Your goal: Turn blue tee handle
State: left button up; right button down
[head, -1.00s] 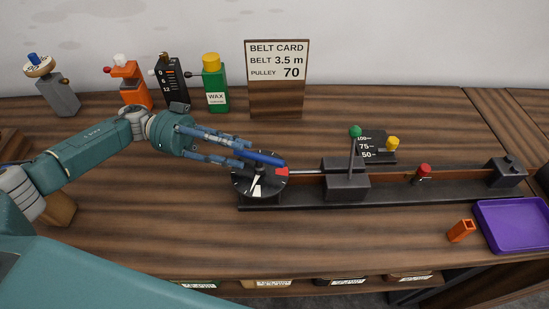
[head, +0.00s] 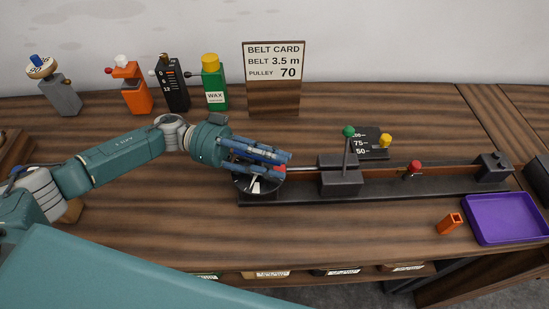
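The blue tee handle (head: 262,154) stands over the round black dial (head: 262,187) at the left end of the long black bench rail. Most of it is hidden by my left gripper (head: 287,162), which reaches in from the left with its blue fingers stretched over the dial. One finger lies above the handle and one below it in the picture. A red part of the dial shows between the fingertips. I cannot tell whether the fingers press on the handle. My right gripper is not in view.
The black rail carries a block with a green-knobbed lever (head: 348,131) and a red knob (head: 414,167). A belt card (head: 274,97), bottles and tools stand at the back. A purple tray (head: 505,218) and orange piece (head: 450,223) lie at right.

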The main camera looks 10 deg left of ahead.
pick_arm(q)
grip_shut()
jog(key=t+p, duration=0.1)
jog(key=n+t+p, duration=0.2)
jog(key=p, duration=0.1)
jog(key=shift+w+r, duration=0.25)
jog(key=shift+r, duration=0.05)
jog(key=shift+w+f+n+t+p, duration=0.2)
jog(key=shift+n+t+p, duration=0.3)
jog(key=shift+t, duration=0.4)
jog(key=shift+o, duration=1.3)
grip_release()
jog(key=shift+f, duration=0.1)
